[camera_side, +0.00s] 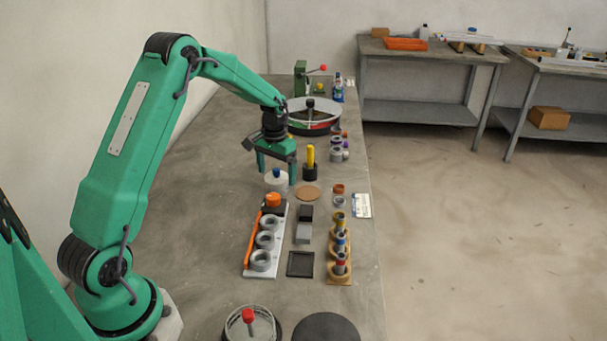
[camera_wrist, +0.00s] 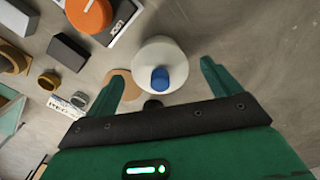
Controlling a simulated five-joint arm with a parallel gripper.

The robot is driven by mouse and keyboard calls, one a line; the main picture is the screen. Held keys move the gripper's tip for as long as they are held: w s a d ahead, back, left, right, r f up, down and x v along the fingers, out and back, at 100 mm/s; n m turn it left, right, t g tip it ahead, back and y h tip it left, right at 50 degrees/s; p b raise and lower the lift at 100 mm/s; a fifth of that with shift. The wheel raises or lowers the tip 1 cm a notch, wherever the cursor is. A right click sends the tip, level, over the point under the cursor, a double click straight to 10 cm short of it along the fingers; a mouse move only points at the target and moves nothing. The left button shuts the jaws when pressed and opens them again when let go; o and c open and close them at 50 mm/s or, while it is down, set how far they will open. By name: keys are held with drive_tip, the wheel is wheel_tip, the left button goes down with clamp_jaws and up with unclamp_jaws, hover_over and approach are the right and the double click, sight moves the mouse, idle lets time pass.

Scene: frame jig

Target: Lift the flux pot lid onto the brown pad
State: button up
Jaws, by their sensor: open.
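The white flux pot lid (camera_side: 276,183) has a blue knob on top, and in the wrist view the lid (camera_wrist: 150,50) shows as a white disc with the knob (camera_wrist: 160,79) in front. I cannot tell the lid from the pot under it. My gripper (camera_side: 276,174) is open and empty, pointing down over the lid. In the wrist view the fingers (camera_wrist: 162,72) stand apart on either side of the knob. The round brown pad (camera_side: 308,193) lies bare on the table to the right of the lid. In the wrist view the pad (camera_wrist: 122,77) is partly hidden by the lid and a finger.
A yellow-handled tool in a black holder (camera_side: 310,171) stands close behind the pad. An orange-knobbed piece (camera_side: 272,201) and a white rack with grey rings (camera_side: 265,240) are in front. Grey blocks (camera_side: 304,226) and stacked rings (camera_side: 340,250) lie nearby. The table is clear on the left.

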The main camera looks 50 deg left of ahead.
sight(278, 171)
drive_tip(key=c, duration=1)
drive_tip(key=shift+c, duration=0.2)
drive_tip(key=shift+r, duration=0.2)
drive_tip(key=shift+r, duration=0.55)
drive_tip(key=r, duration=0.3)
drive_tip(key=shift+d+r, duration=0.1)
drive_tip(key=shift+d, duration=0.3)
drive_tip(key=s+d+r, duration=0.1)
drive_tip(key=d+r, duration=0.5)
drive_tip(key=d, duration=0.4)
drive_tip(key=shift+s+d+r, duration=0.2)
drive_tip(key=shift+s+d, duration=0.15)
drive_tip(key=shift+s, duration=0.05)
drive_tip(key=shift+r, duration=0.1)
